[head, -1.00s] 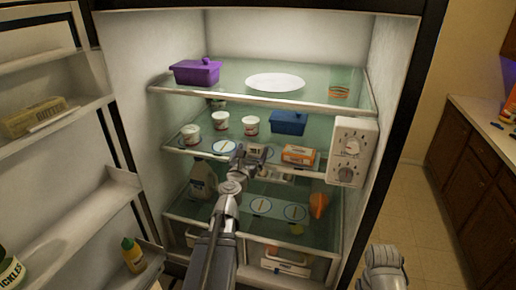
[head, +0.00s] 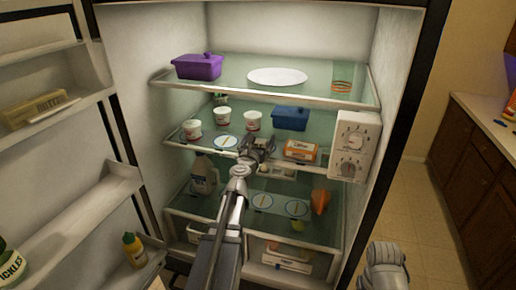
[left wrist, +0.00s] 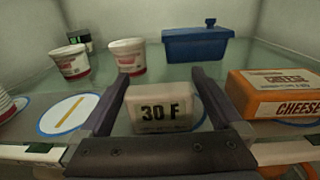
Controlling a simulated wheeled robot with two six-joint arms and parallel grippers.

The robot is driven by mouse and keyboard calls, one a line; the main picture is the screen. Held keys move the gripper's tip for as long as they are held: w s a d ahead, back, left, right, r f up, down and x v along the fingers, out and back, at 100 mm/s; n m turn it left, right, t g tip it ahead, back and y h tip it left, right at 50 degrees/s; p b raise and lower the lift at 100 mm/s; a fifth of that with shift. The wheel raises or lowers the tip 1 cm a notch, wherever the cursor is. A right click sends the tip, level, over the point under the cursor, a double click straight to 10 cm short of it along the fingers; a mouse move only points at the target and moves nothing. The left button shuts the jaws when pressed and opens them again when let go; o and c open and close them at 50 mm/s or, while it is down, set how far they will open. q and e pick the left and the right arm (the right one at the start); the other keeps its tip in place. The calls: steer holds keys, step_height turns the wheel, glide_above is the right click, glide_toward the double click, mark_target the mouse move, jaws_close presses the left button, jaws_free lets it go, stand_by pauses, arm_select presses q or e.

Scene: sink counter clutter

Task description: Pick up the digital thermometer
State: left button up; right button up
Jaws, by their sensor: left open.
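The digital thermometer, a pale block marked "30 F" (left wrist: 160,113), stands upright on the middle fridge shelf, on a blue-rimmed white disc. My left gripper (head: 258,147) reaches in at that shelf and hides most of the thermometer in the head view. In the left wrist view the left gripper (left wrist: 163,82) is open, with one finger on each side of the thermometer. I cannot tell whether either finger touches it. My right gripper is not in view; only part of my right arm shows at the bottom of the head view.
An orange cheese box (left wrist: 280,92) stands close on the right. White cups (left wrist: 127,56), a blue container (left wrist: 196,44) and a dark device with green marks (left wrist: 80,39) are behind. A flat disc (left wrist: 68,114) lies left. The upper shelf (head: 340,103) is above; the fridge door is left.

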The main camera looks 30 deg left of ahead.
arm_select(q)
steer(key=shift+x, duration=0.9)
steer(key=shift+s, duration=0.1)
steer(key=c, duration=1.2)
steer(key=shift+o, duration=0.2)
steer(key=shift+r, duration=0.1)
step_height(320, 180, up, 10)
steer(key=p, duration=1)
